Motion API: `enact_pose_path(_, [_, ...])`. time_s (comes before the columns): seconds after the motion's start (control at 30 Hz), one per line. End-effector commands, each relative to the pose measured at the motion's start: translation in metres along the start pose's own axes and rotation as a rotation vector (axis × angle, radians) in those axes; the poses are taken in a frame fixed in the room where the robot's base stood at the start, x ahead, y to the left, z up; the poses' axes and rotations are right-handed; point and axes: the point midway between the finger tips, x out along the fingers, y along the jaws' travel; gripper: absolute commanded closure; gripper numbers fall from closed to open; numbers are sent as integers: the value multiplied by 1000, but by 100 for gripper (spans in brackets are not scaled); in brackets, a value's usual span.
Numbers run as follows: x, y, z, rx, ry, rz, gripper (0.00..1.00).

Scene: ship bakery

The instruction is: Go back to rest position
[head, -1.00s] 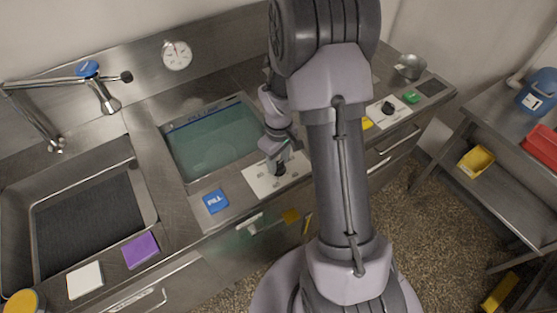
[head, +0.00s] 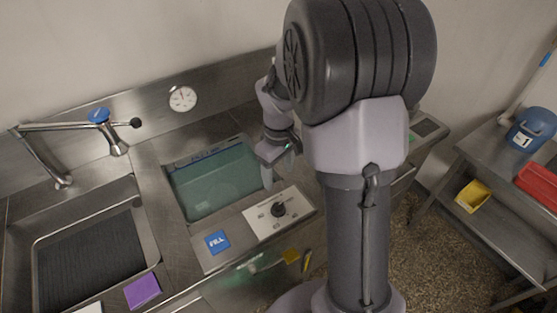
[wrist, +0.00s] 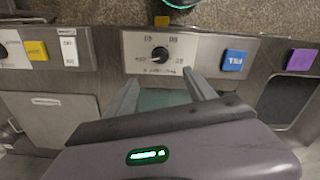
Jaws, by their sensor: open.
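My gripper (head: 268,182) is open and empty above the front part of the water basin, just behind the white dial panel (head: 296,203). In the wrist view its two fingers (wrist: 163,90) stand apart with nothing between them. The black knob (head: 278,209) on the panel is free of the fingers and also shows in the wrist view (wrist: 160,54). My upper arm hides part of the counter to the right.
The basin (head: 215,180) holds greenish water. A blue FILL tile (head: 217,242) and a purple block (head: 142,291) lie along the front. A sink (head: 148,240) with a faucet (head: 110,135) is at left. A steel shelf unit (head: 490,165) stands at right.

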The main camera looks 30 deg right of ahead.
Motion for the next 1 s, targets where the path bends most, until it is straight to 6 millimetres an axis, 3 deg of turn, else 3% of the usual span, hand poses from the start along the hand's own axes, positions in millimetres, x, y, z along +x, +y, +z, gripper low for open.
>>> enact_pose_path(0.03, [-12, 0, 0, 0, 2, 2, 36])
enact_pose_path(0.2, [-27, 0, 0, 1, -1, 0, 36])
enact_pose_path(0.67, [-28, -3, 0, 7, 6, 2, 36])
enact_pose_path(0.77, [-41, -29, 4, 86, 74, 18, 36])
enact_pose_path(0.9, [-60, -108, 37, 321, 264, -1, 36])
enact_pose_path(1.0, [-56, -157, 70, 478, 388, -63, 36])
